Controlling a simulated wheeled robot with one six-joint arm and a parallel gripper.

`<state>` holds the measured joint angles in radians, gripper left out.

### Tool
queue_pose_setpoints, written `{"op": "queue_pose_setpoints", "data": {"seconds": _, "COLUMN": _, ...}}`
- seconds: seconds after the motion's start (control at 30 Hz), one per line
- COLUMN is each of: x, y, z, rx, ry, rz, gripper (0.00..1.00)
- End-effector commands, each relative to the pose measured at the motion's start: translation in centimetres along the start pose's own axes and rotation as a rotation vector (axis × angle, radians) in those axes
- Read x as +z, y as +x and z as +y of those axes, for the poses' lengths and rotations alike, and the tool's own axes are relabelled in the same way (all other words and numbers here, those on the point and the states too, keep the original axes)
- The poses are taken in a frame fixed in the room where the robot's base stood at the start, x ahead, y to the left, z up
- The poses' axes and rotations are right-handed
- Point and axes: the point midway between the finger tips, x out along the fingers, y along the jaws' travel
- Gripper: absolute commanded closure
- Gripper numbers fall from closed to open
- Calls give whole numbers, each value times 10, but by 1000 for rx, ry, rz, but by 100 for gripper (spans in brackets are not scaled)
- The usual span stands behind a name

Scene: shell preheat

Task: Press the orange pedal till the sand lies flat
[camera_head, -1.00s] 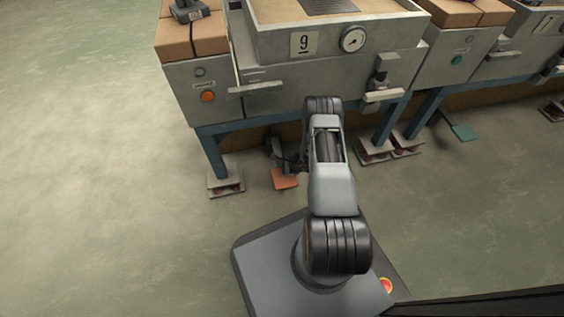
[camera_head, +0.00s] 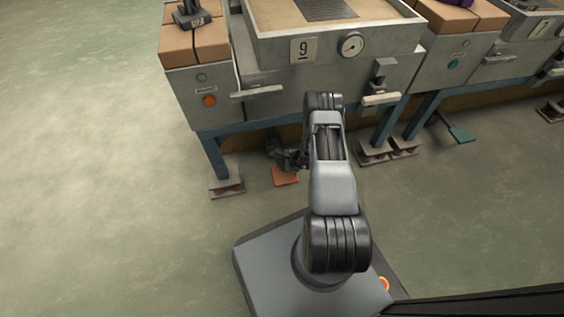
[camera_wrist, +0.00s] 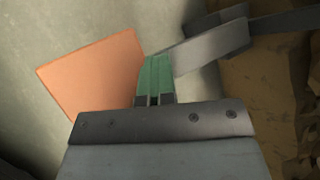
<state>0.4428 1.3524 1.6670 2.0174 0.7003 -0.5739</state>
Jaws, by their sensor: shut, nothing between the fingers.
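The orange pedal (camera_head: 285,176) lies low near the floor, under the front of the machine marked 9. In the wrist view the pedal (camera_wrist: 92,84) is a flat orange plate left of my fingertips. My gripper (camera_head: 284,156) is low beside the pedal's back end, partly hidden by my arm. Its shut green fingers (camera_wrist: 155,78) hold nothing and sit at the pedal's right edge; I cannot tell whether they touch it. The sand bed (camera_head: 286,15) shows in the tray at the top, with a dark grate on it; only its near part is in view.
Machine 9 (camera_head: 270,95) stands on blue legs with footed plates (camera_head: 227,181). A gauge (camera_head: 352,45) and handles jut from its front. A teal pedal (camera_head: 461,134) lies under the machine to the right. Open floor (camera_head: 90,180) lies at the left.

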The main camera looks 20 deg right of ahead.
Motion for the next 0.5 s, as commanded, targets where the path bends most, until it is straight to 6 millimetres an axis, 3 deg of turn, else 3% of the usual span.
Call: {"op": "queue_pose_setpoints", "data": {"seconds": 0.5, "x": 12, "y": -18, "z": -8, "rx": 6, "ry": 3, "rz": 0, "gripper": 100}}
